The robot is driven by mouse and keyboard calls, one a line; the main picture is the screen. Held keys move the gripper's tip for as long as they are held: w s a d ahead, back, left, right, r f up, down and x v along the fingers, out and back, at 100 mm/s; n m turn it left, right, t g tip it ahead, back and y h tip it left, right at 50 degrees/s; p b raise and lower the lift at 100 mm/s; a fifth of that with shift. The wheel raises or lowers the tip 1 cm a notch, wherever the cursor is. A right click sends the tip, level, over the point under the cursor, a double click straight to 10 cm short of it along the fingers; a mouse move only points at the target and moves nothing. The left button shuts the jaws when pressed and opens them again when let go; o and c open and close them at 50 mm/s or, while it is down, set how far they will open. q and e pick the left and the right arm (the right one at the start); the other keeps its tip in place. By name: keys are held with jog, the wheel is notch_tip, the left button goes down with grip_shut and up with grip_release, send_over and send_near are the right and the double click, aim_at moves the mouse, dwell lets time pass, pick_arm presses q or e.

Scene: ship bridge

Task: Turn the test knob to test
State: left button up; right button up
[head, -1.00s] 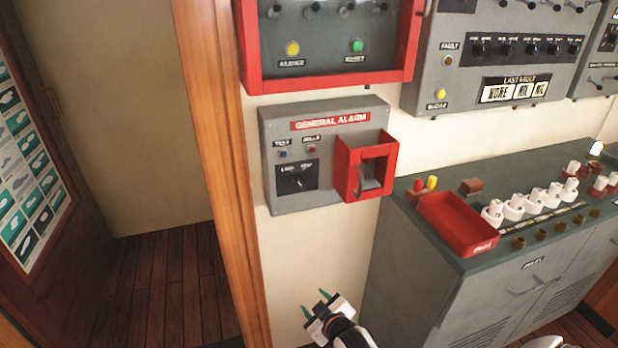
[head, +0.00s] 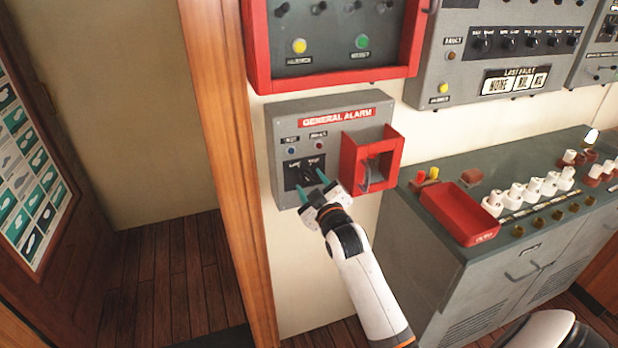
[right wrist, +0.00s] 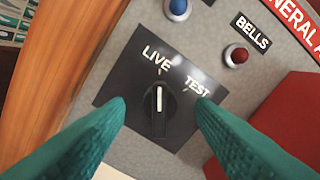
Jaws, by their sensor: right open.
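The test knob (right wrist: 159,110) is black with a white pointer line, on a black plate marked LIVE and TEST. Its pointer is turned towards LIVE in the right wrist view. The plate (head: 292,170) is on the grey general alarm box (head: 284,122) on the wall. My right gripper (head: 311,189) is in front of the knob, its green fingers open. In the right wrist view the fingers (right wrist: 160,112) stand to either side of the knob, with gaps between; nothing is held. My left gripper is not in view.
A red guard (head: 393,160) sticks out from the box just right of the knob. A red-framed panel (head: 335,84) is above. A grey-green cabinet with a red tray (head: 453,222) stands to the right. A wooden post (head: 222,130) is at the left.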

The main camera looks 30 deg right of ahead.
jog(key=shift+x, duration=1.2)
jog(key=shift+a, duration=0.1)
jog(key=c, duration=1)
jog(key=shift+o, duration=0.2)
